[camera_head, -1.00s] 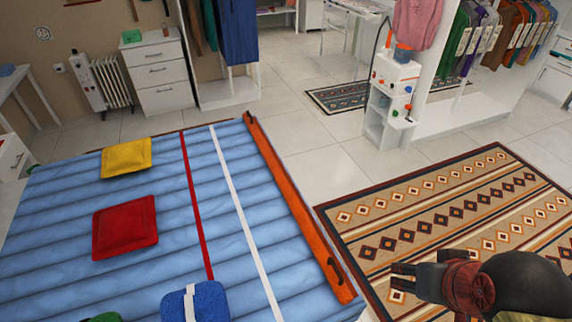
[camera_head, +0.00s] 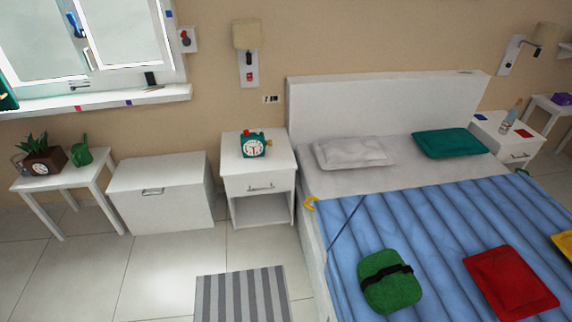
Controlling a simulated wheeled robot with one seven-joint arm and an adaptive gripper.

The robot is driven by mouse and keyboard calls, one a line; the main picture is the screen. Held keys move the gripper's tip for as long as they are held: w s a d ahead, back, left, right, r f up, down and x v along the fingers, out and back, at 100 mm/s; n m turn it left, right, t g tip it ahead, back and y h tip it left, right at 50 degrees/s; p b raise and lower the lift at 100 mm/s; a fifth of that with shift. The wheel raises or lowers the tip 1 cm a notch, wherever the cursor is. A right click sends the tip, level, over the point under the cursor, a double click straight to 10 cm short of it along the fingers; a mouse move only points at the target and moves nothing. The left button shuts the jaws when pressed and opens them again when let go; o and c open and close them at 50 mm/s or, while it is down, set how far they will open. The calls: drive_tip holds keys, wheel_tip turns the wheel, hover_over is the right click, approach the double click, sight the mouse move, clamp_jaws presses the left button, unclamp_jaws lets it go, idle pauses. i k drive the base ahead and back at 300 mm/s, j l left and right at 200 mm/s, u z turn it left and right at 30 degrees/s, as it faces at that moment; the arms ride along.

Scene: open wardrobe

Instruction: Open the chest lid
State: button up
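A white chest (camera_head: 163,192) stands against the wall in the head view, left of the bedside table. Its lid (camera_head: 155,170) is shut and its top is bare. A metal handle (camera_head: 153,191) shows on the upper part of its front. My gripper is not in view now.
A white table (camera_head: 62,182) with a plant and a green watering can stands left of the chest. A nightstand (camera_head: 258,185) with a clock stands to its right, then the bed (camera_head: 400,215). A striped mat (camera_head: 241,295) lies on the floor. The tiled floor (camera_head: 150,275) before the chest is clear.

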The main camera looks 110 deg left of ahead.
sight(144, 174)
drive_tip(key=u, duration=4.55)
drive_tip(key=i+z, duration=0.15)
drive_tip(key=z, duration=0.2)
drive_tip(key=i+j+z, duration=0.15)
drive_tip(key=z, duration=0.2)
drive_tip(key=i+j+z, duration=0.1)
drive_tip(key=z, duration=0.2)
drive_tip(key=i+j+z, duration=0.1)
drive_tip(key=j, duration=0.25)
drive_tip(key=i+j+z, duration=0.1)
drive_tip(key=i+j, duration=0.2)
drive_tip(key=i+j+z, duration=0.1)
drive_tip(key=j, duration=0.3)
drive_tip(key=i+j, duration=0.3)
drive_tip(key=i+j+z, duration=0.15)
drive_tip(key=j, duration=0.35)
drive_tip(key=i+j+z, duration=0.1)
drive_tip(key=j, duration=0.3)
drive_tip(key=i+j+z, duration=0.1)
drive_tip(key=j, duration=0.3)
drive_tip(key=i+j, duration=0.15)
drive_tip(key=j, duration=0.25)
drive_tip(key=i+j, duration=0.15)
drive_tip(key=j, duration=0.2)
drive_tip(key=i+j, duration=0.2)
drive_tip(key=j, duration=0.2)
